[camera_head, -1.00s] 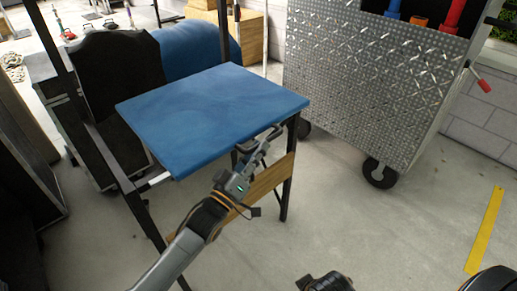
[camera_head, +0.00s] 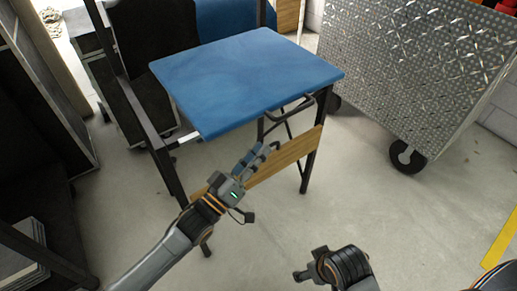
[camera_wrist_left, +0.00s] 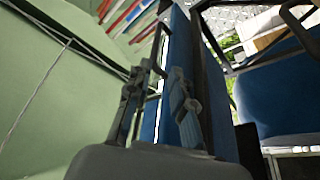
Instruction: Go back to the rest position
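My left gripper (camera_head: 266,148) is in front of and below the near edge of the blue-topped table (camera_head: 245,75). Its fingers stand apart with nothing seen between them. In the left wrist view the two fingers (camera_wrist_left: 160,95) also show a gap, with the blue panel (camera_wrist_left: 180,40) behind them. A dark bent bar (camera_head: 293,110) under the tabletop edge is apart from the fingers. My right gripper (camera_head: 303,274) shows only as a foreshortened dark end at the bottom, and its fingers cannot be made out.
A wooden crossbar (camera_head: 290,152) and black legs of the table are close to the left gripper. A diamond-plate metal cart (camera_head: 420,70) on casters stands at the right. Dark cases (camera_head: 45,100) stand at the left. The floor (camera_head: 400,220) between the arms and the cart is clear.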

